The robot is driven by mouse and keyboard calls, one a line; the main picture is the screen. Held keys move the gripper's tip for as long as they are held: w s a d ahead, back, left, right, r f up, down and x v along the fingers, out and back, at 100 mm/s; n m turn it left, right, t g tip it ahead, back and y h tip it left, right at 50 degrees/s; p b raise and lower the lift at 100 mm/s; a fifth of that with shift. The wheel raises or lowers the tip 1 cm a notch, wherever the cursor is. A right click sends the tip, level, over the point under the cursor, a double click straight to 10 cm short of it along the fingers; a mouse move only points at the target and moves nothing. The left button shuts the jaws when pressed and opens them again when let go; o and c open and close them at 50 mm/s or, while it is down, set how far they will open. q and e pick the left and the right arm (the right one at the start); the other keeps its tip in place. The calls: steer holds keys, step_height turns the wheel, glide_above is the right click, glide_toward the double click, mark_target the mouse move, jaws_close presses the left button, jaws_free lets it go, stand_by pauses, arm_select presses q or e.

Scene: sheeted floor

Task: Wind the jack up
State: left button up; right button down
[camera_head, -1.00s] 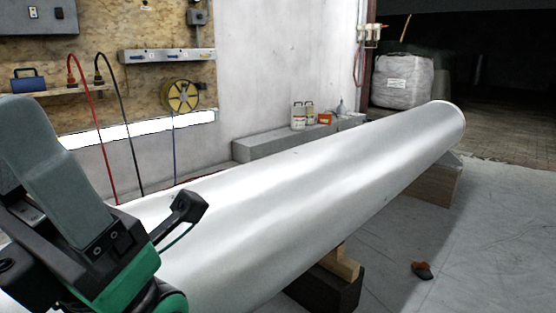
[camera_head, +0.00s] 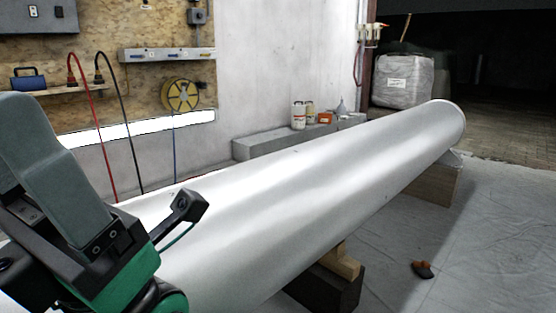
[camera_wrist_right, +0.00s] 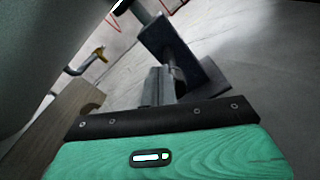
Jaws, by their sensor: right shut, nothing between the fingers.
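The jack appears in the right wrist view as a dark blue-grey upright (camera_wrist_right: 161,38) with a dark plate (camera_wrist_right: 209,88). My right gripper (camera_wrist_right: 160,73) is shut and empty; its fingers point toward the jack and overlap it in the picture. Whether they touch it I cannot tell. A bent metal rod with a yellow end (camera_wrist_right: 97,54) is left of the fingers; its link to the jack is unclear. I do not make out the jack there.
A large pale pipe (camera_head: 320,200) crosses the head view, borne on wooden blocks (camera_head: 432,185) and a dark block with timber (camera_head: 330,287). A small dark and orange item (camera_head: 423,270) lies on the sheeted floor. The floor at right (camera_head: 480,240) is otherwise clear.

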steer(key=shift+f, duration=0.15)
steer(key=shift+w+d, duration=0.2)
steer(key=shift+d, duration=0.05)
steer(key=shift+w+d+f+b, duration=0.35)
steer(key=shift+w+d+f, duration=0.05)
steer(key=shift+f, duration=0.15)
steer(key=shift+d+f, duration=0.1)
steer(key=shift+f, duration=0.05)
stand_by(0.6)
steer(key=shift+w, duration=0.1)
steer(key=p+v, duration=0.1)
steer(key=v, duration=0.5)
steer(key=shift+w+d+r, duration=0.2)
steer(key=shift+d+r, duration=0.05)
steer(key=shift+r, duration=0.2)
